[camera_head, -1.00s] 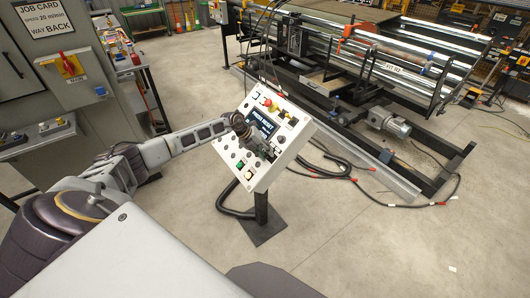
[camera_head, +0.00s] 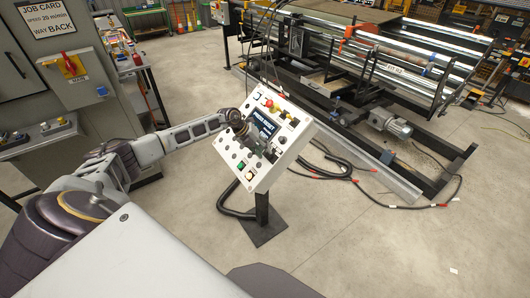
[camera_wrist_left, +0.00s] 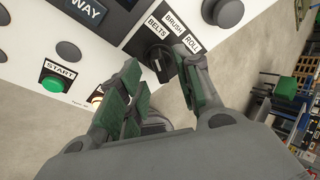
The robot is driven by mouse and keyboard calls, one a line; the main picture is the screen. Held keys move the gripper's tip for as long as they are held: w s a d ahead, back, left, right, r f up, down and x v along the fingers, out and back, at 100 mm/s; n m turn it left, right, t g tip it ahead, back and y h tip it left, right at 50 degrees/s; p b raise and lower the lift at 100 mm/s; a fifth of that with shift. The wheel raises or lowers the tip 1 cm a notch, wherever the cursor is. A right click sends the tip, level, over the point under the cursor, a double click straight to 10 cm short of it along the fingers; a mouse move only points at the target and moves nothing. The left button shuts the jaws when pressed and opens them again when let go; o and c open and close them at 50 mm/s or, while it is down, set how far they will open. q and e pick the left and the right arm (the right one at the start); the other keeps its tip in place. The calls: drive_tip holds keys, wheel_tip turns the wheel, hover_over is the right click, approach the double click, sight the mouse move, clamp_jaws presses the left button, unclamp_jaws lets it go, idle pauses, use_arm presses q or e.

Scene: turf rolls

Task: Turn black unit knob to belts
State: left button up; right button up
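The black unit knob (camera_wrist_left: 160,62) sits on a dark plate on the white control panel, below the labels BELTS and BRUSH ROLL in the left wrist view. I cannot tell for certain which label it points to. My left gripper (camera_wrist_left: 158,78) is open, with one finger on each side of the knob; the right finger is close beside it. Contact is not clear. My right gripper is not in view.
The panel also carries a lit screen (camera_head: 261,124), a red button (camera_head: 268,103), and a green START button (camera_wrist_left: 52,84) left of the gripper. The panel stands on a post with a floor plate (camera_head: 263,230). A roller machine (camera_head: 370,70) stands behind; cables lie on the floor.

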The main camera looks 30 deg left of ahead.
use_arm(q)
drive_tip(key=v, duration=0.9)
drive_tip(key=shift+r, duration=0.2)
drive_tip(key=shift+a, duration=0.1)
idle(0.4)
